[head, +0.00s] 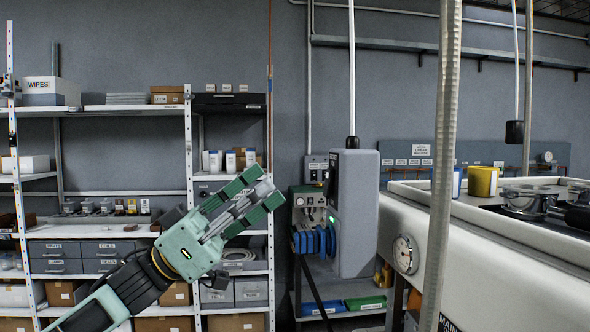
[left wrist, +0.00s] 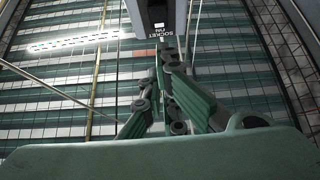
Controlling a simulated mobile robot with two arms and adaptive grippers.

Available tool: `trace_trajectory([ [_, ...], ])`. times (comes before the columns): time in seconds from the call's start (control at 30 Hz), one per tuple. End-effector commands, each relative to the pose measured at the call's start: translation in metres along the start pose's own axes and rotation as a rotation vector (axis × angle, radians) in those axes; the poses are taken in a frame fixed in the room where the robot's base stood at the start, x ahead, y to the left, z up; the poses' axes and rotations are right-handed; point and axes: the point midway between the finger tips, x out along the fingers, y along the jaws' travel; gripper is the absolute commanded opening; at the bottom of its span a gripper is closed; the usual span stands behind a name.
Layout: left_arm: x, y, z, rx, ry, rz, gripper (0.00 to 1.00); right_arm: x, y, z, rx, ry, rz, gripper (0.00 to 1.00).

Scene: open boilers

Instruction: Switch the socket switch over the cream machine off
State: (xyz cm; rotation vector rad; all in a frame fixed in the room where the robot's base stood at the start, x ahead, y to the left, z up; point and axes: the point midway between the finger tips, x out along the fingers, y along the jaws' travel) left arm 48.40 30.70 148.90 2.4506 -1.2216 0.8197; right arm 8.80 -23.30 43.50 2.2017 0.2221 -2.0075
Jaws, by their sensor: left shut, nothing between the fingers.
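A tall grey housing (head: 357,215) stands right of centre in the head view, with a dark panel (head: 333,182) on its left side. A small wall box with sockets (head: 316,168) is just left of it, above a small pale machine with blue discs (head: 310,204). A large cream machine body (head: 480,265) fills the right. In the left wrist view, a black fitting with a "SOCKET" label (left wrist: 163,30) is on a grey face beyond the fingers. My left gripper (head: 264,190) is shut and empty, left of the wall box and apart from it. The switch's position is too small to tell.
Shelves with boxes and bins (head: 85,240) stand behind my left arm. A grey vertical pole (head: 443,150) crosses the front at right. A black hanging connector (head: 515,133) and yellow container (head: 483,181) are further right. Blue and green trays (head: 365,303) lie low under the housing.

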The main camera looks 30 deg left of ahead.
Motion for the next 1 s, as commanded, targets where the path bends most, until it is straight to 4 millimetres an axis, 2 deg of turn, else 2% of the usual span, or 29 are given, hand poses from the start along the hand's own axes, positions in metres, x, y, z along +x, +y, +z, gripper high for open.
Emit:
trace_trajectory([
  [0.03, 0.011, 0.000, -0.007, 0.000, 0.005, 0.001, 0.00, -0.013, 0.000, -0.001, 0.000, 0.000, 0.000, 0.00],
  [0.17, 0.028, 0.001, -0.006, 0.001, 0.004, 0.003, 0.00, -0.026, 0.001, -0.002, 0.000, 0.000, 0.000, 0.00],
  [0.4, 0.046, 0.000, 0.018, -0.002, 0.004, 0.000, 0.00, -0.046, 0.001, -0.004, 0.000, 0.000, 0.001, 0.00],
  [0.6, 0.050, 0.000, 0.028, 0.000, 0.001, 0.000, 0.00, -0.049, 0.003, -0.004, -0.001, -0.001, 0.003, 0.00],
  [1.0, 0.049, 0.000, 0.032, -0.002, 0.021, -0.001, 0.00, -0.045, 0.004, -0.003, -0.002, -0.001, 0.004, 0.00],
])
